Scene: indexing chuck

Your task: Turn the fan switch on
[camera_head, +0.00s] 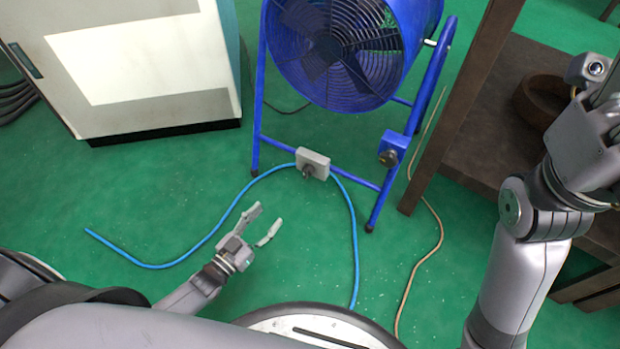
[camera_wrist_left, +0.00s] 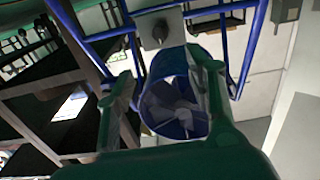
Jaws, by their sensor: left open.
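The blue fan (camera_head: 338,55) stands on a blue tubular frame on the floor. A grey switch box with a dark knob (camera_head: 313,164) is on the frame's lower crossbar. A second knob sits on a small blue box (camera_head: 393,149) on the frame's right leg. My left gripper (camera_head: 267,215) is open and empty, below and left of the grey box, apart from it. In the left wrist view its fingers (camera_wrist_left: 160,64) are spread, with the grey box (camera_wrist_left: 153,28) above them and the fan (camera_wrist_left: 176,106) seen between them. My right gripper (camera_head: 597,125) is partly cut off at the right edge.
A blue cable (camera_head: 206,238) and a beige cable (camera_head: 425,258) lie on the green floor. A white cabinet (camera_head: 140,65) stands at upper left. A brown wooden shelf (camera_head: 470,110) with a round bowl-like object (camera_head: 540,98) stands at right. Floor between left gripper and fan frame is mostly clear.

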